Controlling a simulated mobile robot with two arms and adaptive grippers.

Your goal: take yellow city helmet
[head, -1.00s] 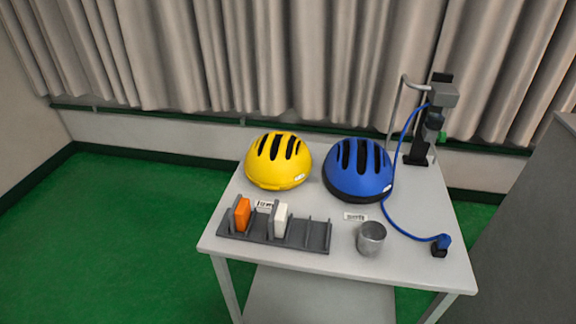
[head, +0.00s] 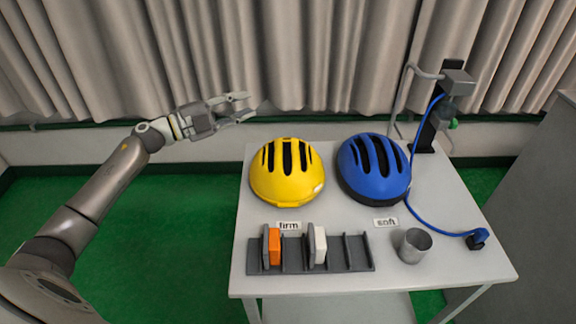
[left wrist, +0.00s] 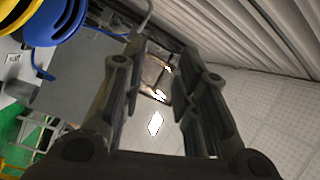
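The yellow helmet (head: 287,172) sits on the left part of the white table, with its black vents facing up. My left gripper (head: 243,106) is open and empty, up and to the left of the yellow helmet in the head view, apart from it. In the left wrist view the open fingers (left wrist: 160,90) have nothing between them but background. A piece of the yellow helmet (left wrist: 14,12) shows at that view's top left corner. My right gripper is not in view.
A blue helmet (head: 373,168) stands right beside the yellow one. In front are a dark rack (head: 345,252) with an orange and a white block, and a metal cup (head: 413,246). A stand (head: 435,115) with a blue cable is at the back right. Curtains hang behind.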

